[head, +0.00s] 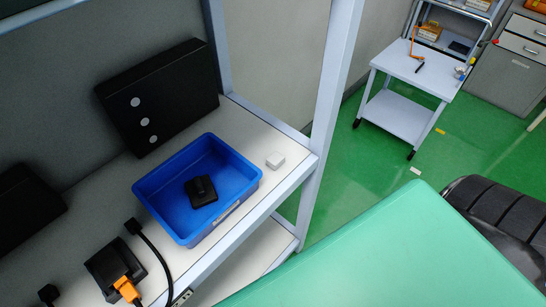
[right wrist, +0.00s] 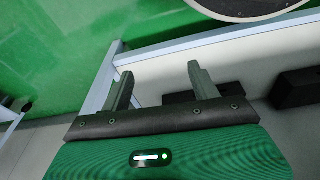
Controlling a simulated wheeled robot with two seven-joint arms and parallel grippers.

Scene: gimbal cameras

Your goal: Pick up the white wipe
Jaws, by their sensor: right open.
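A small white block (head: 275,160), the only thing here that could be the white wipe, lies on the pale shelf (head: 262,133) just right of the blue bin, near the rack post. It cannot be made out in the right wrist view. My right gripper (right wrist: 162,78) is open, with nothing between its two grey fingers. Behind it are a pale frame bar and dark blocks. Neither gripper shows in the head view, so I cannot tell how far either is from the white block.
A blue bin (head: 243,190) holds a black part (head: 201,190). A black box (head: 165,95) stands behind it. A black and orange device (head: 117,270) with a cable is at front left. A rack post (head: 334,95) rises right of the white block. A white cart (head: 415,75) stands farther off.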

